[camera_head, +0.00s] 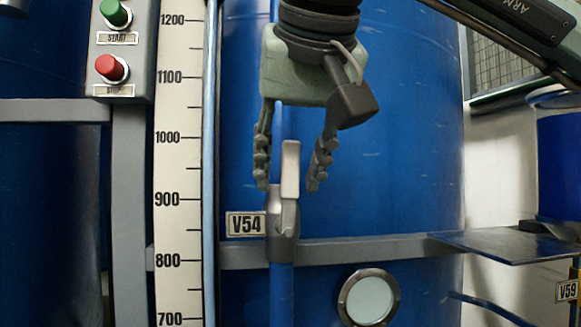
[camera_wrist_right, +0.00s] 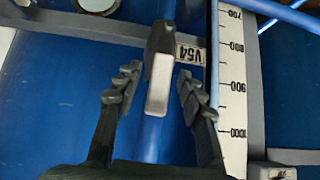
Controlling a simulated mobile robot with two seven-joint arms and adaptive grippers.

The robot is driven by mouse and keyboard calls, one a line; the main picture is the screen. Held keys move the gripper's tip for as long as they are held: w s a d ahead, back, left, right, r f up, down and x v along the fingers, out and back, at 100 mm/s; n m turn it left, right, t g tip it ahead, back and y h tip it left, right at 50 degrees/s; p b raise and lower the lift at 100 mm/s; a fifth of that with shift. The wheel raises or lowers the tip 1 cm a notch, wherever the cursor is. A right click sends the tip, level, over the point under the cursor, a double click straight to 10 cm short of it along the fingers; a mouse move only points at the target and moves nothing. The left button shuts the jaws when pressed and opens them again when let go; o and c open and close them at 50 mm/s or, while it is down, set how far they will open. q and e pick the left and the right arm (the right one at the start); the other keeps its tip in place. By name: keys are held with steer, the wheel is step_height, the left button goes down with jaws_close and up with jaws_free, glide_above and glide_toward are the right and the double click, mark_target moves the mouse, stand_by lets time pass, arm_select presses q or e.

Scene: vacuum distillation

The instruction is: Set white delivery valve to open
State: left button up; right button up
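The white delivery valve has a white lever handle (camera_head: 290,170) on a grey metal body (camera_head: 282,232), set on a thin vertical blue pipe beside the V54 label (camera_head: 246,223). The handle points upward along the pipe. My right gripper (camera_head: 292,185) comes down from above, open, with one finger on each side of the handle and a gap on both sides. In the right wrist view the white handle (camera_wrist_right: 159,84) sits between the two spread fingers (camera_wrist_right: 155,95), apart from both. My left gripper is not in view.
A large blue tank (camera_head: 400,160) stands behind the valve. A level scale (camera_head: 178,170) and a button box (camera_head: 122,50) with green and red buttons are to the left. A grey horizontal bar (camera_head: 350,248) crosses behind the valve. A round sight glass (camera_head: 369,298) is below right.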

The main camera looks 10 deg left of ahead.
steer(key=shift+r, duration=0.1)
steer(key=v, duration=1.2)
stand_by(0.4)
